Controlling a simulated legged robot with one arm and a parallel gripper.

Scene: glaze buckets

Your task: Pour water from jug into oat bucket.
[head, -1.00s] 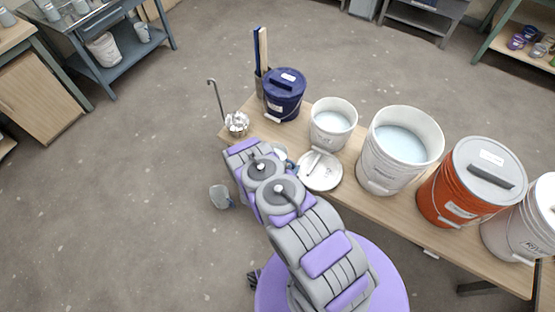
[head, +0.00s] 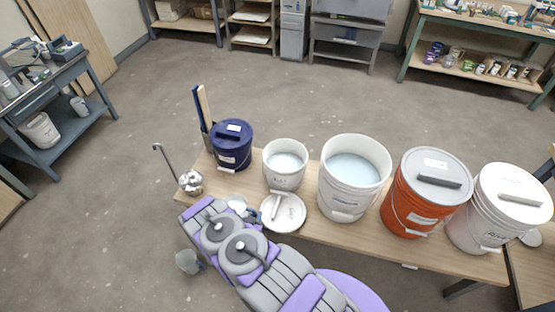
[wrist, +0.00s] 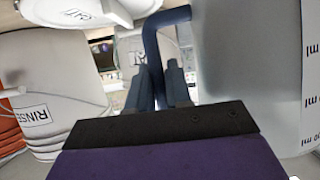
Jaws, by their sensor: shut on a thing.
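In the wrist view the jug's wall (wrist: 245,75) fills the right side, with ml marks at the edge. My gripper (wrist: 160,85) is shut on its blue handle (wrist: 152,45); in the head view my arm hides the gripper. A small white bucket (head: 285,172), apparently the oat bucket, stands open on the table with pale contents. A white lid (head: 283,213) lies in front of it; the wrist view shows upside-down lettering, seemingly OAT, on white (wrist: 85,14).
On the table (head: 330,232) stand a lidded navy bucket (head: 232,146), a large open white bucket (head: 350,185), a lidded orange bucket (head: 405,215) and a lidded white bucket (head: 470,230). The floor left is clear.

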